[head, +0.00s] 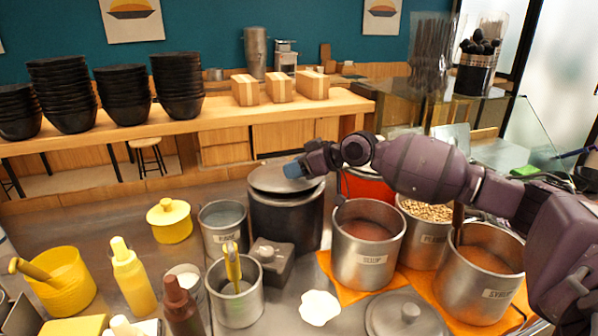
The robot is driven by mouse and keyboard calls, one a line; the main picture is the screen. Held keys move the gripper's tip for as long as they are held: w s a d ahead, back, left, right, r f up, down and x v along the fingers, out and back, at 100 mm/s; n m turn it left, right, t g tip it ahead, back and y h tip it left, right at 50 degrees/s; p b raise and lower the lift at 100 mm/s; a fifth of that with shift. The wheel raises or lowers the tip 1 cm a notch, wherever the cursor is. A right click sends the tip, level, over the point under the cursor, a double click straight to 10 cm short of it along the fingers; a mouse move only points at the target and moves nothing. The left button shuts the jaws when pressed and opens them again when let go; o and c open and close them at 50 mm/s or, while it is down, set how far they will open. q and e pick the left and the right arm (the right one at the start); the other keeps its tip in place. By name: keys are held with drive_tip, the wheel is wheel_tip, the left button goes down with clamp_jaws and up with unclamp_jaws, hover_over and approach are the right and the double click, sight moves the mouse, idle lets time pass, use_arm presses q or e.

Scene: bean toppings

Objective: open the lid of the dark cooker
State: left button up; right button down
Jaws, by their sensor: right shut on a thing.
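The dark cooker (287,218) stands upright in the middle of the steel counter. My left gripper is not in view.
Steel pots (367,243) with labels stand right of the cooker on orange cloths. A grey box (270,262) and a steel pot with a yellow handle (236,292) are in front. A yellow lidded pot (170,220) is left. Black bowls (125,95) stand on the back counter.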

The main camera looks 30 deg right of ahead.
drive_tip(key=shift+m+g, duration=0.5)
drive_tip(key=shift+g, duration=0.4)
drive_tip(key=r+p, duration=0.1)
drive_tip(key=w+r+p, duration=0.1)
drive_tip(key=r, duration=0.1)
drive_tip(key=r+p, duration=0.1)
drive_tip(key=shift+w+d+r, duration=0.15)
drive_tip(key=shift+w+r, duration=0.1)
drive_tip(key=shift+w, duration=0.1)
drive_tip(key=shift+m+g, duration=0.5)
drive_tip(key=shift+g, duration=0.3)
drive_tip(key=shift+w+d+r+p, duration=0.3)
drive_tip(key=shift+w+r+p, duration=0.65)
drive_tip(key=shift+w+d+r+p, duration=0.3)
drive_tip(key=shift+w+r+p, duration=0.6)
drive_tip(key=shift+r, duration=0.05)
drive_tip(key=c, duration=1.1)
unclamp_jaws()
drive_tip(key=o, duration=0.4)
drive_tip(key=shift+w+f, duration=0.1)
drive_tip(key=shift+f, duration=0.05)
